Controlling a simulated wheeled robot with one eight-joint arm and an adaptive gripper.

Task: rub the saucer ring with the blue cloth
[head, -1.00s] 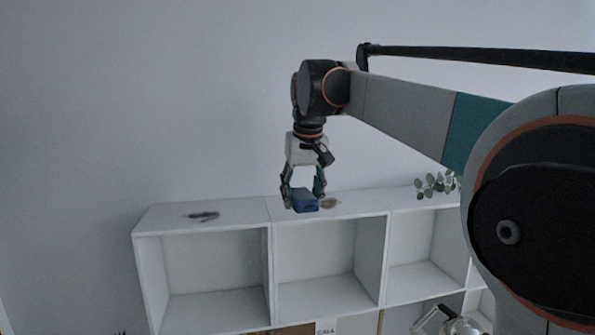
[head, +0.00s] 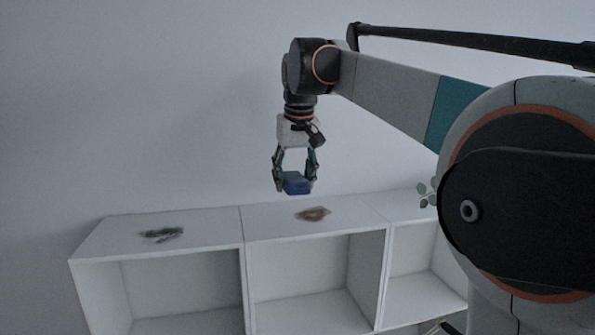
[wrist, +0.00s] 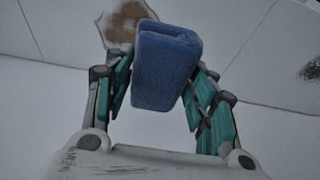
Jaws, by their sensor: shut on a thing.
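My gripper (head: 296,188) is shut on the blue cloth (head: 297,182), a folded block hanging between its fingertips. The cloth also shows in the wrist view (wrist: 165,66). It is held in the air, apart from the white shelf top. A brown, irregular patch (head: 312,214) lies flat on the shelf top, below the cloth and a little to the right. In the wrist view the brown patch (wrist: 130,20) is partly hidden by the cloth. A dark, streaky patch (head: 162,235) lies further left on the top. I cannot tell for sure which patch is the saucer ring.
The white shelf desk (head: 215,226) has open compartments below its top. Green leaves (head: 427,192) stand at the right, partly behind my arm. The top between the two patches is clear, and a plain wall rises behind.

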